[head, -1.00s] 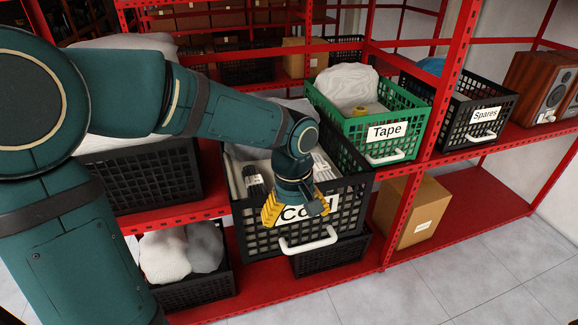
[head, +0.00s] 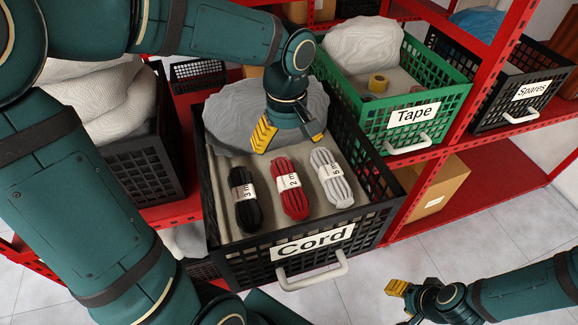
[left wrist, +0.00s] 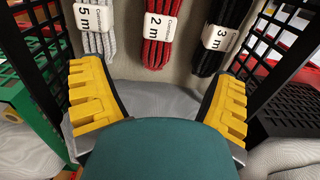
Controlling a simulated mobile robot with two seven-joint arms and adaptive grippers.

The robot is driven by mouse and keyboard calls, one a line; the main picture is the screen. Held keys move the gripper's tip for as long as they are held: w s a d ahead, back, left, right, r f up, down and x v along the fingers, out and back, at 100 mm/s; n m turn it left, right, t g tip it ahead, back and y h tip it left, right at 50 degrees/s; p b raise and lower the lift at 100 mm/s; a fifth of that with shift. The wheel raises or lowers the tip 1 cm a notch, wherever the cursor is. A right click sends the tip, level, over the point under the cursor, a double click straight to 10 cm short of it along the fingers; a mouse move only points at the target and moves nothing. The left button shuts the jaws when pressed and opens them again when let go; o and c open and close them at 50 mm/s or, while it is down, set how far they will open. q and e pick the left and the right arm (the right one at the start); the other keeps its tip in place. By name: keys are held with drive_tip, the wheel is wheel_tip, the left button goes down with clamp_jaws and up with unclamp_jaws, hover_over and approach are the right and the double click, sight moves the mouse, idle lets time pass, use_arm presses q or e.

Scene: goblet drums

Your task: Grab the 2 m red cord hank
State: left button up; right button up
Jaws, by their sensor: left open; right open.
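The red cord hank (head: 289,190), with a white "2 m" band, lies in the black crate labelled Cord (head: 313,238). It lies between a black "3 m" hank (head: 245,200) and a grey "5 m" hank (head: 330,177). In the left wrist view the red hank (left wrist: 155,35) is at the top centre, ahead of the fingers. My left gripper (head: 288,137) is open and empty, over the back part of the crate, behind the hanks and apart from them. Its yellow fingers also show in the left wrist view (left wrist: 160,95). My right gripper (head: 398,300) is open at the lower right, away from the crate.
A grey bundle (head: 255,110) fills the back of the Cord crate. The green Tape crate (head: 412,113) stands close at its right, then the black Spares crate (head: 525,95). Red shelf posts (head: 485,75) rise at the right. A cardboard box (head: 437,190) stands below.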

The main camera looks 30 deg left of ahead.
sight(289, 181)
use_arm(q)
wheel_tip(289, 181, down, 8)
drive_tip(key=shift+f+b, duration=0.15)
drive_tip(key=shift+b, duration=0.45)
drive_tip(key=shift+s+d+f+b, duration=0.1)
drive_tip(key=shift+d+f+b, duration=0.1)
drive_tip(key=shift+f, duration=1.15)
drive_tip(key=shift+s+d+f+b, duration=0.1)
drive_tip(key=shift+d+f, duration=0.05)
drive_tip(key=shift+f, duration=1.2)
drive_tip(key=c, duration=1.3)
